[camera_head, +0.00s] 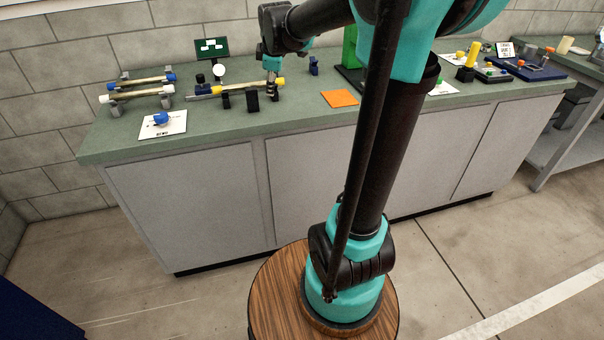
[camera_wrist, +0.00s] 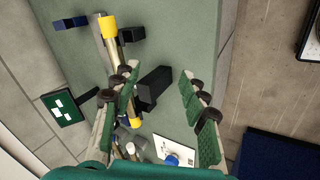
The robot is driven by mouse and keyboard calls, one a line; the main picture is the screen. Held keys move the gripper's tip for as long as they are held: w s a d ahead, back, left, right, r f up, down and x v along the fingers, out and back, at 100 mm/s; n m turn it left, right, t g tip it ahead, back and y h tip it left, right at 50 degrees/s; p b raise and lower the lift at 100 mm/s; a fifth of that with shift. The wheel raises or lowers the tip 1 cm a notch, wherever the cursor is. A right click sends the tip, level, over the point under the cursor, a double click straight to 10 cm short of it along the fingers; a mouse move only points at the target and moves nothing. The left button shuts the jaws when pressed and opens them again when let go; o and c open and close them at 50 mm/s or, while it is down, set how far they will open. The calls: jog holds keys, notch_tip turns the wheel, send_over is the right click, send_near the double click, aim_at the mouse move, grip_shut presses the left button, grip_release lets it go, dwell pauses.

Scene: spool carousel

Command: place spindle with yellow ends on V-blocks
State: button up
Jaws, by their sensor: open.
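The spindle with yellow ends lies across the back middle of the green-topped counter; one yellow end (camera_head: 279,81) is beside my gripper (camera_head: 271,91). In the wrist view one yellow end (camera_wrist: 108,27) is at the top and the other (camera_wrist: 135,123) lower down, with much of the shaft hidden behind the left finger. My gripper (camera_wrist: 158,72) is open, its fingers apart. A black block (camera_wrist: 155,87) shows between them. Black blocks, apparently the V-blocks, stand near the spindle in the head view (camera_head: 252,102). I cannot tell whether the spindle rests in them.
A grey stand (camera_head: 167,100) at the left holds spindles with white and blue ends. A white card (camera_head: 175,128) with a blue piece lies in front of it. An orange square (camera_head: 340,98) lies to the right. A dark green sign (camera_head: 212,48) stands behind.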

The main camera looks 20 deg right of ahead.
jog(key=s+d+f+m+g, duration=0.1)
jog(key=s+f+m, duration=0.6)
jog(key=s+f, duration=0.3)
jog(key=s+d+f+m+g, duration=0.1)
jog(key=s+f+m, duration=0.6)
jog(key=s, duration=1.1)
notch_tip(320, 180, down, 4)
jog(key=shift+s+d+r, duration=0.25)
jog(key=shift+s+d, duration=0.1)
jog(key=shift+s, duration=0.05)
